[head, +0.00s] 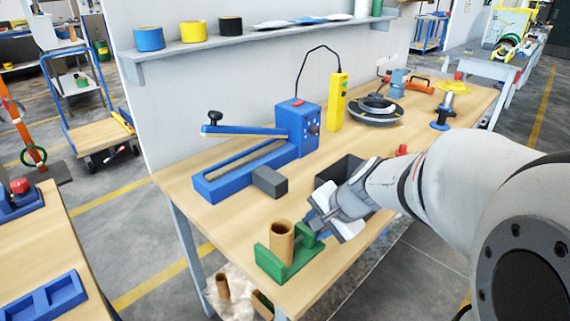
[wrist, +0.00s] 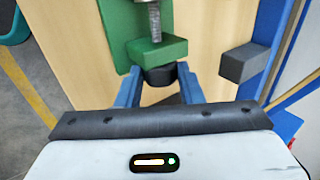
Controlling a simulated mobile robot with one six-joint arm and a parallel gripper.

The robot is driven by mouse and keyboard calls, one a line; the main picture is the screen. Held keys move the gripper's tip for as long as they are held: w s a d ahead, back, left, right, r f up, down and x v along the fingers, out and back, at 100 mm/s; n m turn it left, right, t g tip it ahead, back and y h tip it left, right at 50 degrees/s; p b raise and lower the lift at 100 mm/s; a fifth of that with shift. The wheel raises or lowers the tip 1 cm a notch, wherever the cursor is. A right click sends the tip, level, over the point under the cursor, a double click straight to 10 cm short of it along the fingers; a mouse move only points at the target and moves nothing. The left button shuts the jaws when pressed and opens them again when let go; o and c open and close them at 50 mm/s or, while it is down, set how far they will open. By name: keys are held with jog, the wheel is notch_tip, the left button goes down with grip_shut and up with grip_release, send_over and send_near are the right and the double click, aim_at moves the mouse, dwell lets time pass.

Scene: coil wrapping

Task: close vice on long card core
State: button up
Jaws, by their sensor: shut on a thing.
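The green vice (head: 287,270) stands at the front edge of the wooden bench. A long brown card core (head: 281,242) stands upright in it, between its jaws; I cannot tell whether both jaws touch it. My gripper (head: 322,229) is at the vice's right end. In the wrist view, my gripper's blue fingers (wrist: 160,84) are shut on the vice's black knob (wrist: 160,75). The knob sits against a green block (wrist: 157,51), with the metal screw (wrist: 155,20) beyond it. The core is out of the wrist view.
A grey block (head: 269,181) lies behind the vice, near the blue lever tool (head: 250,160). A dark open bin (head: 341,170) stands behind my gripper. More card cores (head: 222,287) are below the bench edge. Bare bench lies left of the vice.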

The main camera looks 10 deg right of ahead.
jog(key=shift+r+g+h+p, duration=0.3)
jog(key=shift+p, duration=1.15)
jog(key=shift+w+f, duration=0.1)
jog(key=shift+f, duration=0.2)
jog(key=shift+r, duration=0.1)
